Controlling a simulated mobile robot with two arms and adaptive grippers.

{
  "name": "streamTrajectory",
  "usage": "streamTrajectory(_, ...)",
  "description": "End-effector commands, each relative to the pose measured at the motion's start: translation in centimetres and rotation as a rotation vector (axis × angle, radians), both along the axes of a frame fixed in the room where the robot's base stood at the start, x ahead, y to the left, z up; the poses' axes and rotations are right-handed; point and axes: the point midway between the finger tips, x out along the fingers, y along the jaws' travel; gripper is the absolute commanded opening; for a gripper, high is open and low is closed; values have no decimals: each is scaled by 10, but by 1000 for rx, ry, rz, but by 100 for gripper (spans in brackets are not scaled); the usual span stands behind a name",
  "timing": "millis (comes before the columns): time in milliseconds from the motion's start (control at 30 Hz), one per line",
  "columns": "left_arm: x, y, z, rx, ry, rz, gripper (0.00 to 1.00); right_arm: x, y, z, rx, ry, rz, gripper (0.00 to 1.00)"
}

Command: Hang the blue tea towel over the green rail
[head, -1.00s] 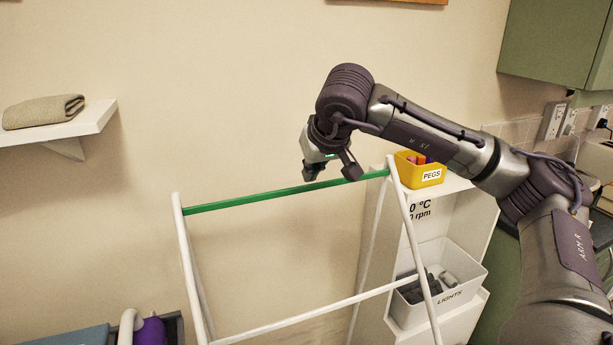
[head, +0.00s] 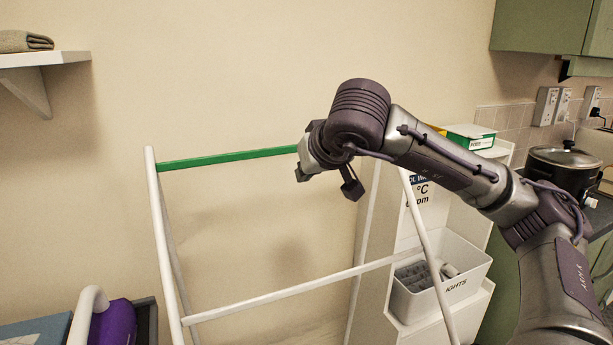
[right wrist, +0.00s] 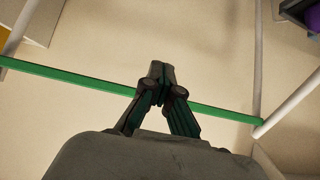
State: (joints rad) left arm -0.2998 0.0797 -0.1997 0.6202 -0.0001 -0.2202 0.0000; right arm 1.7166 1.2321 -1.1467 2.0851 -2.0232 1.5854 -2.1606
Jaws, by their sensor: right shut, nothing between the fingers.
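The green rail (head: 228,157) is the top bar of a white drying frame, and the part of it that I see is bare. My right gripper (head: 326,178) is in front of the rail's right half in the head view and hides that part. In the right wrist view, its fingers (right wrist: 160,74) are shut and empty. The green rail (right wrist: 75,79) passes behind them there; I cannot tell if they touch. I see no clear blue tea towel. A flat blue thing (head: 38,331) shows at the lower left, cut off by the picture edge. My left gripper is not in view.
A folded olive cloth (head: 22,41) lies on a wall shelf (head: 40,59). A purple bottle (head: 114,322) stands at lower left. A dark pot (head: 565,168) is on the counter.

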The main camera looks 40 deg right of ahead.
Motion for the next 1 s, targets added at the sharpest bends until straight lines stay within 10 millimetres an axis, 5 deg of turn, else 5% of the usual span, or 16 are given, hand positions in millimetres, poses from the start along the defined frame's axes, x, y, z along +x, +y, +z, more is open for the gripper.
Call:
streamTrajectory(133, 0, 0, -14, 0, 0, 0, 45, 3, -1, -13, -3, -12, 0, 0)
streamTrajectory(533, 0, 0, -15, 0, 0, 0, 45, 4, -1, -14, -4, -16, 1, 1)
streamTrajectory(700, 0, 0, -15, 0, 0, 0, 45, 4, -1, -14, -4, -16, 1, 27)
streamTrajectory(900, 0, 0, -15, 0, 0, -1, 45, 4, -1, -14, -4, -16, 1, 27)
streamTrajectory(1000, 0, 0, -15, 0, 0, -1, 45, 4, -1, -14, -4, -16, 1, 44)
